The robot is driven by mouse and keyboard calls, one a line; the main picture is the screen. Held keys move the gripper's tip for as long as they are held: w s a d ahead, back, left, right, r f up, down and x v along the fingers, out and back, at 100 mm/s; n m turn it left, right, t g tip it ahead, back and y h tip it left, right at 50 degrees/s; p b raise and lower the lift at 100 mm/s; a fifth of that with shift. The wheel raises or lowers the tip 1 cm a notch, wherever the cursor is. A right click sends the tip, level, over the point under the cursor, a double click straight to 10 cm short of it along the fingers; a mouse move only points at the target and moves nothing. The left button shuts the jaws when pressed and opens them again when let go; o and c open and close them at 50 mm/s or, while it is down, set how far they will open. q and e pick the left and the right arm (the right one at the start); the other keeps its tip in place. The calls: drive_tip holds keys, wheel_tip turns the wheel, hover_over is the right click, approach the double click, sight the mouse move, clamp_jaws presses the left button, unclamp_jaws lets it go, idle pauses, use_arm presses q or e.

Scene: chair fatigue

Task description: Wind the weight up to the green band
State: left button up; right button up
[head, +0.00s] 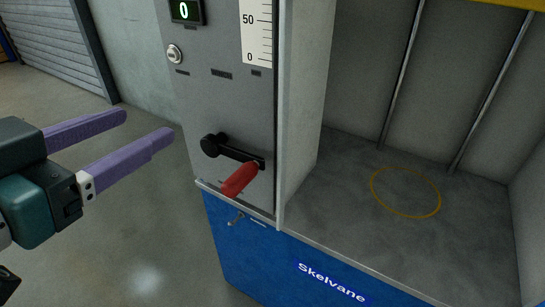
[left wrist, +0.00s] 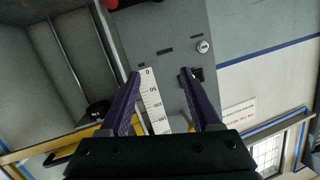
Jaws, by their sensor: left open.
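A crank (head: 226,150) with a black arm and a red handle (head: 239,179) is on the grey front panel (head: 221,100). The handle points down and toward me. My left gripper (head: 148,127) has purple fingers and is open and empty, left of the crank and apart from it. In the left wrist view the open fingers (left wrist: 160,73) point at the panel, which shows upside down. A scale strip (head: 256,30) reads 0 and 50; more of it shows in the left wrist view (left wrist: 152,100). A dark object (left wrist: 98,108) by the rods may be the weight. No green band shows.
A display (head: 186,11) reads 0, above a key lock (head: 174,53). Right of the panel is an open bay with a yellow floor ring (head: 405,192) and two rods (head: 490,92). A blue base (head: 240,250) is below. Floor left of the panel is clear.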

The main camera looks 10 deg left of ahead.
sight(226, 193)
use_arm(q)
drive_tip(key=d+f+m+t+h+b, duration=0.2)
drive_tip(key=d+f+m+h+b, duration=0.15)
drive_tip(key=f+b, duration=1.15)
drive_tip(key=shift+n+h, duration=0.25)
drive_tip(key=shift+h, duration=0.1)
drive_tip(key=b+x, duration=0.1)
drive_tip(key=x, duration=0.9)
drive_tip(key=shift+r, duration=0.1)
use_arm(e)
wheel_tip(226, 193, down, 19)
drive_tip(key=shift+f, duration=0.2)
use_arm(q)
drive_tip(key=shift+c, duration=0.2)
clamp_jaws()
